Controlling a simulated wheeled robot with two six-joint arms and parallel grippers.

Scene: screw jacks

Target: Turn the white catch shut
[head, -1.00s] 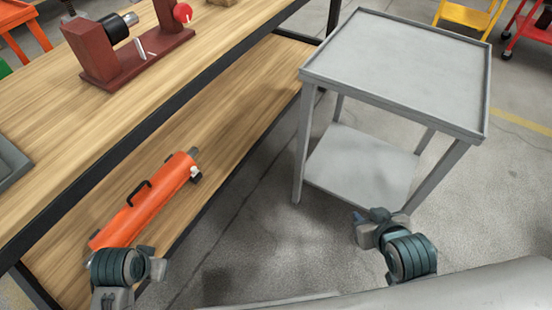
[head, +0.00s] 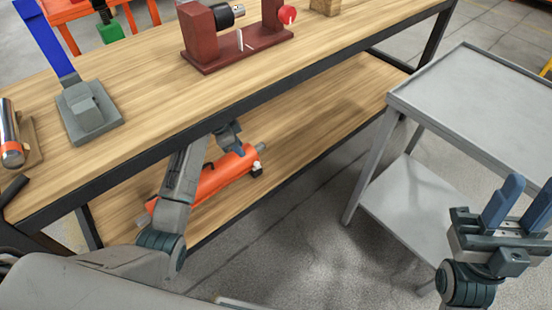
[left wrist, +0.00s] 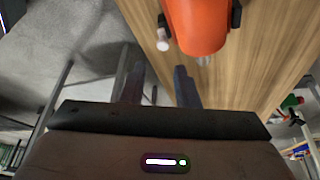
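The orange screw jack (head: 222,178) lies on its side on the lower wooden shelf of the bench. A small white catch (head: 257,165) with a black part sits at its right end. In the left wrist view the orange body (left wrist: 197,22) is at the top, and the pale catch (left wrist: 162,40) is beside it, beyond the fingers. My left gripper (head: 236,146) reaches under the bench top, just above the jack. Its fingers are apart and empty in the left wrist view (left wrist: 158,78). My right gripper (head: 517,208) is raised at the right, open and empty.
The bench top's black front edge (head: 250,105) overhangs the shelf and my left arm passes beneath it. A dark red screw fixture (head: 238,52) and a grey stand with a blue lever (head: 88,108) are on top. A grey cart (head: 490,95) stands at right.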

